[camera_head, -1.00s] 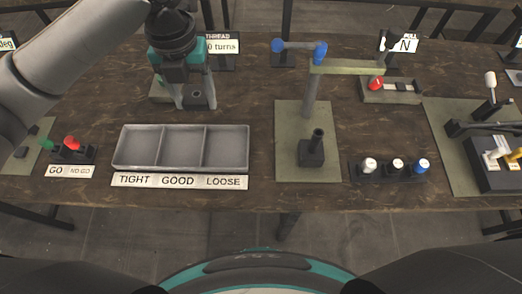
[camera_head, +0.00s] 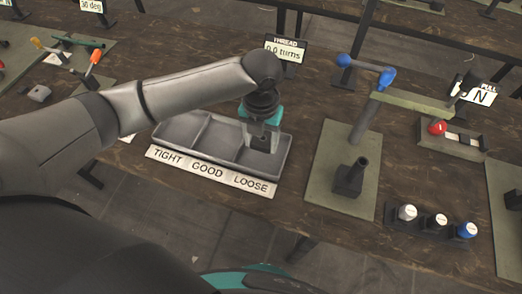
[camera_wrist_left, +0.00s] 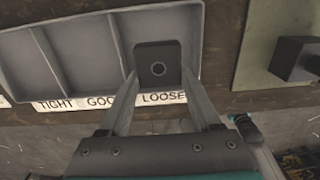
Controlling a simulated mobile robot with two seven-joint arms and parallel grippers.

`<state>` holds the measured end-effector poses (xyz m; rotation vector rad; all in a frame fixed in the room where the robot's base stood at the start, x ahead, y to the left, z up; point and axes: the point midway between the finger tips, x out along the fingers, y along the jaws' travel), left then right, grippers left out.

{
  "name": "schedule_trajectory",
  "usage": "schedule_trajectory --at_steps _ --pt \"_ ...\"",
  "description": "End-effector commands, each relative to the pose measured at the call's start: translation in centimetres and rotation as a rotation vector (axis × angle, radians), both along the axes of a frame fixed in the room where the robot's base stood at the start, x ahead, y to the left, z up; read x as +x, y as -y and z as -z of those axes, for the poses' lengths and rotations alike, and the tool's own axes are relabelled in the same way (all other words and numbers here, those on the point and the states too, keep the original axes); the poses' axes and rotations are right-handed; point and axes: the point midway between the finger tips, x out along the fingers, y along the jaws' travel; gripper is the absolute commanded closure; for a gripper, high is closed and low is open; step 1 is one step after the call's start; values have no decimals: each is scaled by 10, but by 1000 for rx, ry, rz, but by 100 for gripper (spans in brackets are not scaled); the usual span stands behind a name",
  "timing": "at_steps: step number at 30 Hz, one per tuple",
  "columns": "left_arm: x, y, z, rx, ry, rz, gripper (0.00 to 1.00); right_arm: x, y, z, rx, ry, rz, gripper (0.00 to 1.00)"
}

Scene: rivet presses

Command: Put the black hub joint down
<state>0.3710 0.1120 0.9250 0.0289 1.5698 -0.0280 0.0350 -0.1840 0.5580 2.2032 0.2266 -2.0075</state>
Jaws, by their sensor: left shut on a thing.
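The black hub joint (camera_wrist_left: 158,65) is a dark block with a round hole, held between the two fingers of my left gripper (camera_wrist_left: 160,80) in the left wrist view. In the head view my left gripper (camera_head: 263,138) points down at the right-hand compartment of the grey tray (camera_head: 170,137), the one over the word LOOSE. The joint overlaps that compartment in the wrist view; whether it touches the floor I cannot tell. The label strip (camera_head: 210,172) reads TIGHT, GOOD, LOOSE. My right gripper is not in view.
Right of the tray stands a press on a green plate (camera_head: 326,190) with a black post (camera_head: 350,178). Several capped knobs sit in a black rack (camera_head: 425,232). The THREAD sign (camera_head: 285,50) behind the tray reads 0.0 turns. Bare table lies between tray and plate.

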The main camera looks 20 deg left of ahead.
Motion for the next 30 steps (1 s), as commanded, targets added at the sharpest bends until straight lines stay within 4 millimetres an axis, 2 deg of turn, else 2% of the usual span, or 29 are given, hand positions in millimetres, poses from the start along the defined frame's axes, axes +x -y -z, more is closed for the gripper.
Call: schedule_trajectory --at_steps 4,11,22,23,30 --pt "-1 0 12 0 -1 0 99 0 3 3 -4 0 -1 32" --pt "-1 0 44 0 -1 -1 99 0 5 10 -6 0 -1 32" --pt "0 0 47 0 0 0 99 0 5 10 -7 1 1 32" --pt "0 0 48 0 0 0 35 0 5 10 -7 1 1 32" --pt "0 0 47 0 1 0 8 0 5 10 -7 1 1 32"
